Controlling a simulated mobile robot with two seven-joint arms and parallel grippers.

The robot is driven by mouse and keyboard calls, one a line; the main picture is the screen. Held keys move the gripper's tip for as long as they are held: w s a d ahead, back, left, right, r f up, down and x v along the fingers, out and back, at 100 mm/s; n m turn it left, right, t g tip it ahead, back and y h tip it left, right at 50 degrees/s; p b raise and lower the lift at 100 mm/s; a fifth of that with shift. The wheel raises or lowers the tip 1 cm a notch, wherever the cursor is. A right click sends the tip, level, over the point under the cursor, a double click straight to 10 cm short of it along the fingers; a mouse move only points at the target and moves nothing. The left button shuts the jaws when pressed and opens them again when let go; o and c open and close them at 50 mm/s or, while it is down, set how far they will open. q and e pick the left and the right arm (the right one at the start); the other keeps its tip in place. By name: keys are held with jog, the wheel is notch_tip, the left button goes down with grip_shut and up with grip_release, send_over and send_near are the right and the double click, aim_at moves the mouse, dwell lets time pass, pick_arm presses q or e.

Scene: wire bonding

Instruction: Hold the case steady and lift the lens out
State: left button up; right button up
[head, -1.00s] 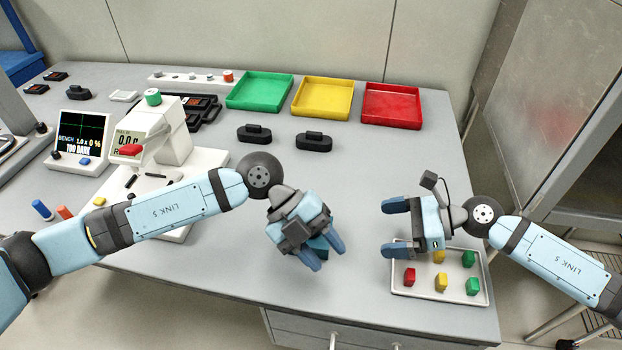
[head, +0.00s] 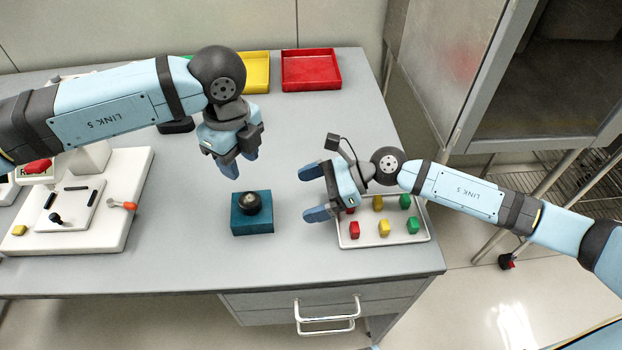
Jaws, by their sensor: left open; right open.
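A square teal case (head: 252,224) sits on the grey bench near its front. A dark, round, shiny lens (head: 250,202) sits in the top of the case. My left gripper (head: 241,169) is open and empty, pointing down a little above and behind the case. My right gripper (head: 314,193) is open and empty to the right of the case, its fingers pointing left towards it. Neither gripper touches the case or the lens.
A white tray (head: 400,240) with several red, yellow and green pieces lies under and beside my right gripper. A white machine base (head: 118,205) stands at left. Red (head: 312,86) and yellow (head: 258,85) trays are at the back. Bench is clear around the case.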

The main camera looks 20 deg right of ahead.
aim_at(249, 199)
jog(key=x, duration=1)
pick_arm(q)
jog(key=shift+o, duration=0.4)
pick_arm(e)
jog(key=c, duration=0.7)
pick_arm(q)
jog(key=shift+o, duration=1.1)
notch_tip(249, 199, down, 12)
jog(key=m, duration=0.2)
jog(key=shift+m, duration=0.3)
